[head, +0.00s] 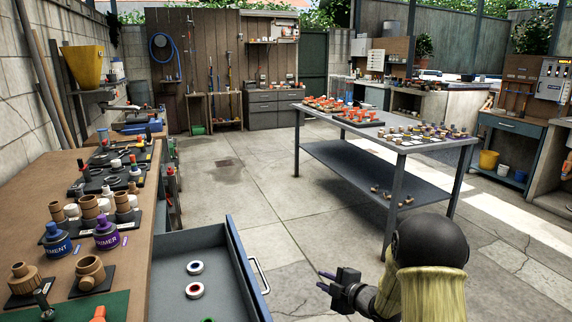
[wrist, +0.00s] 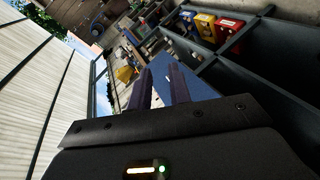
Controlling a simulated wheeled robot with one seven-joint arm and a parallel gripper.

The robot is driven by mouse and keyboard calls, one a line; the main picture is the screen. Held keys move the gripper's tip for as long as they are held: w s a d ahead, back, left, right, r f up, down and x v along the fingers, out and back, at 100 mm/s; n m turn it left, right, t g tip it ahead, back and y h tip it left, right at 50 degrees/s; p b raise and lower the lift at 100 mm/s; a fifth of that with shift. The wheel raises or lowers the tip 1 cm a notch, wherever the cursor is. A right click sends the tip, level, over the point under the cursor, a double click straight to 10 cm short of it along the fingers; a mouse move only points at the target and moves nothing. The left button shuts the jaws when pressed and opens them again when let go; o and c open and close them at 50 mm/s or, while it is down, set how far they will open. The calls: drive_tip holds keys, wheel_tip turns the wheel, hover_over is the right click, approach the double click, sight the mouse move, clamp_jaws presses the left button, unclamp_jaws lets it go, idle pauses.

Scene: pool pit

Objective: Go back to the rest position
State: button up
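My gripper (head: 328,282) shows at the lower middle right of the head view, in front of the grey metal table and right of the open drawer. Its two dark purple fingers also show in the wrist view (wrist: 161,85). They stand apart with a gap between them, and nothing is held there. My gripper touches nothing that I can see.
An open grey drawer (head: 178,252) with tape rolls juts from the wooden bench (head: 143,200) at left. The grey table (head: 383,139) with orange and purple fittings stands ahead right. Concrete floor (head: 232,178) between them is clear. Dark compartments (wrist: 262,62) show in the wrist view.

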drive_tip(key=s+d+r+m+g+h, duration=0.15)
drive_tip(key=s+m+g+h, duration=0.3)
drive_tip(key=s+m, duration=0.8)
drive_tip(key=s+d+r+m+g+h, duration=0.15)
drive_tip(key=s+m+g+h, duration=0.5)
drive_tip(key=s, duration=1.05)
wheel_tip(320, 180, up, 27)
drive_tip(key=d+m+t+y+p, duration=0.1)
drive_tip(key=t+y+p, duration=0.1)
drive_tip(key=p, duration=2.5)
drive_tip(key=shift+w+y, duration=0.15)
drive_tip(key=shift+y, duration=0.15)
drive_tip(key=shift+f, duration=0.1)
